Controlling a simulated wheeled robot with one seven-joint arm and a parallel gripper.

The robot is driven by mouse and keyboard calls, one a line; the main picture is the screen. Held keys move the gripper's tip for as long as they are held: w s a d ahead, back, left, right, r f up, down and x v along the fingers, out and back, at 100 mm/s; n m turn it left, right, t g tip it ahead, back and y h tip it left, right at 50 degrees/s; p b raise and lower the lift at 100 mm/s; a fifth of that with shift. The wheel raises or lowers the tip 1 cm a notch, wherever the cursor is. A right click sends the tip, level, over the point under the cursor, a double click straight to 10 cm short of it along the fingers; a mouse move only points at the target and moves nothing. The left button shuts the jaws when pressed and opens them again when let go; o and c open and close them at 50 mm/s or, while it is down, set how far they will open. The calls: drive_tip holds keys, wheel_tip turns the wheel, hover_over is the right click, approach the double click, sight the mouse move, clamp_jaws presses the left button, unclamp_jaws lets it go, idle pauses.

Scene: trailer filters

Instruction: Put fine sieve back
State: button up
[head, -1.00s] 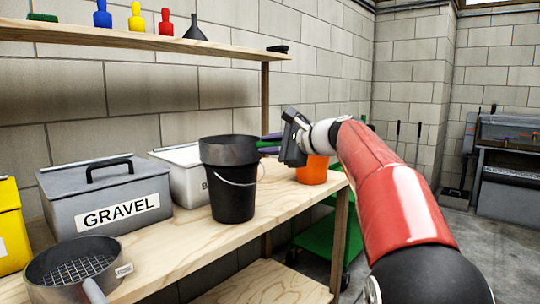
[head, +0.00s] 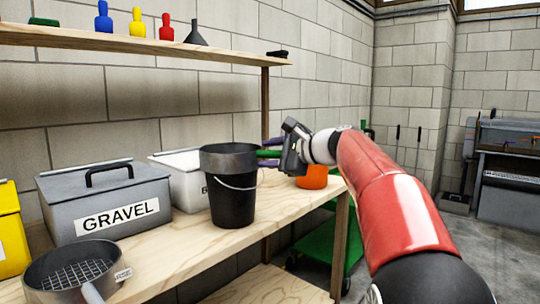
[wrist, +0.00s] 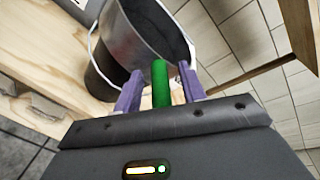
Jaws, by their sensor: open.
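A round grey sieve (head: 229,157) rests on top of a black bucket (head: 232,205) on the wooden bench. Its green handle (head: 268,153) points right toward my gripper (head: 270,152). In the wrist view the sieve's metal bowl (wrist: 150,35) lies just beyond the fingertips. My gripper's purple fingers (wrist: 160,80) are open, one on each side of the green handle (wrist: 160,85). Small gaps show between the handle and the fingers. A second sieve (head: 75,272) with a wide mesh and grey handle sits at the bench's front left. No label shows on the sieve on the bucket.
An orange bucket (head: 313,177) is beneath my gripper. A shelf (head: 130,42) above holds several bottles and a funnel (head: 194,33). Bare bench lies between the mesh sieve and the bucket.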

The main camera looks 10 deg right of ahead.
drive_tip(key=v, duration=0.7)
drive_tip(key=shift+s+d+r, duration=0.15)
drive_tip(key=shift+d+r, duration=0.05)
drive_tip(key=shift+d, duration=0.15)
drive_tip(key=s+a+f+n+g+h, duration=0.2)
drive_tip(key=s+a+f+n, duration=0.2)
drive_tip(key=s+f, duration=0.4)
drive_tip(key=s+a+f+n+g+h, duration=0.2)
drive_tip(key=s+a+f+n+h, duration=0.15)
drive_tip(key=s+f, duration=0.45)
drive_tip(key=s+d+f+n+g+h, duration=0.1)
drive_tip(key=s+f+n+h, duration=0.3)
drive_tip(key=s+f+n, duration=0.5)
drive_tip(key=s+f+g, duration=0.1)
drive_tip(key=s+f, duration=0.6)
drive_tip(key=shift+d+g, duration=0.3)
drive_tip(key=shift+d, duration=0.1)
wheel_tip(320, 180, up, 4)
drive_tip(key=p, duration=0.4)
drive_tip(key=shift+f, duration=0.15)
